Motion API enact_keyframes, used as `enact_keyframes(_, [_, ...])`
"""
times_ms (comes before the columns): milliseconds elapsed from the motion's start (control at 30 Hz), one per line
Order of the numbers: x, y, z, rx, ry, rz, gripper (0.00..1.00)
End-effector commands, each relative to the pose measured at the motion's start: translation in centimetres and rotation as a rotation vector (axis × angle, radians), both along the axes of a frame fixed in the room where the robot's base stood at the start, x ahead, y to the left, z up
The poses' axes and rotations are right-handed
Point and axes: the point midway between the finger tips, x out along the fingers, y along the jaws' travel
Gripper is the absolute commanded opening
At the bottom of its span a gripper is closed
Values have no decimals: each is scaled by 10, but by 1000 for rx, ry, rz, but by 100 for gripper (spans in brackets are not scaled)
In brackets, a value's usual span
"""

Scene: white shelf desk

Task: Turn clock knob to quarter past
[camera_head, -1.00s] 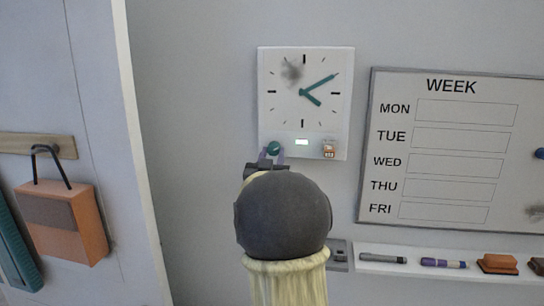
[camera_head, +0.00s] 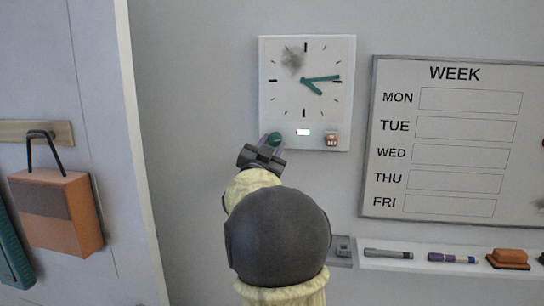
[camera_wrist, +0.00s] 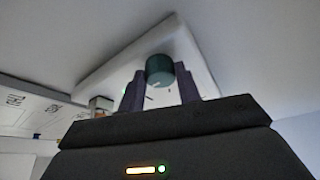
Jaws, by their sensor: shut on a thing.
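The white square clock (camera_head: 276,110) hangs on the wall. Its teal long hand (camera_head: 325,78) points almost level to the right, just about at the three o'clock mark. Its short hand (camera_head: 315,89) points down and right, near four. The round teal knob (camera_head: 275,139) sits at the clock's lower left; it also shows in the wrist view (camera_wrist: 159,70). My gripper (camera_head: 271,142) is shut on the knob, with one purple finger on each side. In the wrist view my gripper (camera_wrist: 160,88) is rolled relative to the tilted clock face.
A small lit window (camera_head: 303,132) and a small orange-and-white block (camera_head: 331,141) are on the clock's lower edge, right of the knob. A WEEK whiteboard (camera_head: 396,73) is to the right, above a ledge (camera_head: 405,264) with markers and an eraser. An orange bag (camera_head: 75,212) hangs at left.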

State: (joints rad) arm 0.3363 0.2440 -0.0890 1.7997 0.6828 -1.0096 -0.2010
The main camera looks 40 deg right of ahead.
Motion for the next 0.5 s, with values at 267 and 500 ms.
enact_keyframes(267, [1,1,0,76,-87,0,11])
enact_keyframes(500, [1,1,1,88,-101,0,11])
